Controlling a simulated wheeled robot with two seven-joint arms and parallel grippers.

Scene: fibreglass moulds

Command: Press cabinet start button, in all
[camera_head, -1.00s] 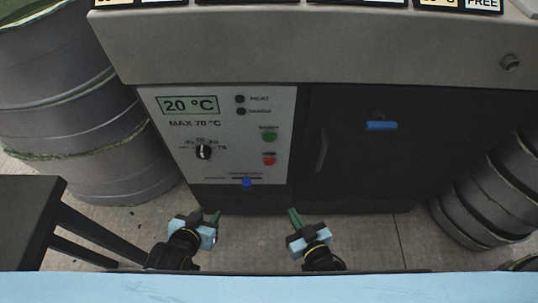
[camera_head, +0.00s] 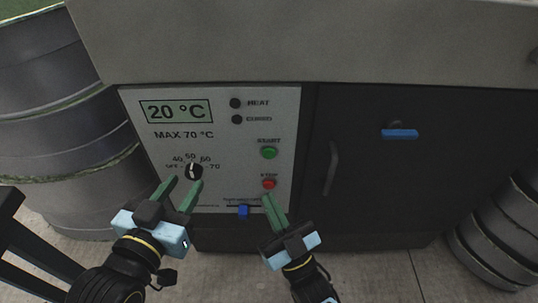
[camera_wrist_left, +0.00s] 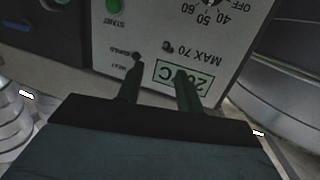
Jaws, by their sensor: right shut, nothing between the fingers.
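The cabinet's control panel (camera_head: 225,110) is pale grey with a display reading 20 °C. The green start button (camera_head: 268,153) sits on its right side, above the red stop button (camera_head: 269,183). The start button also shows at the top of the left wrist view (camera_wrist_left: 113,6). A black dial (camera_head: 194,171) is at the panel's lower middle. My left gripper (camera_head: 181,187) is open and empty, just below and in front of the dial. My right gripper (camera_head: 268,203) is shut and empty, its tips just below the stop button. I cannot tell whether they touch the panel.
A dark cabinet door (camera_head: 365,165) with a blue latch (camera_head: 399,134) is right of the panel. A blue slider (camera_head: 243,211) is at the panel's bottom. Grey drums stand at the left (camera_head: 65,125) and right (camera_head: 490,245). A dark stand (camera_head: 30,245) is at lower left.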

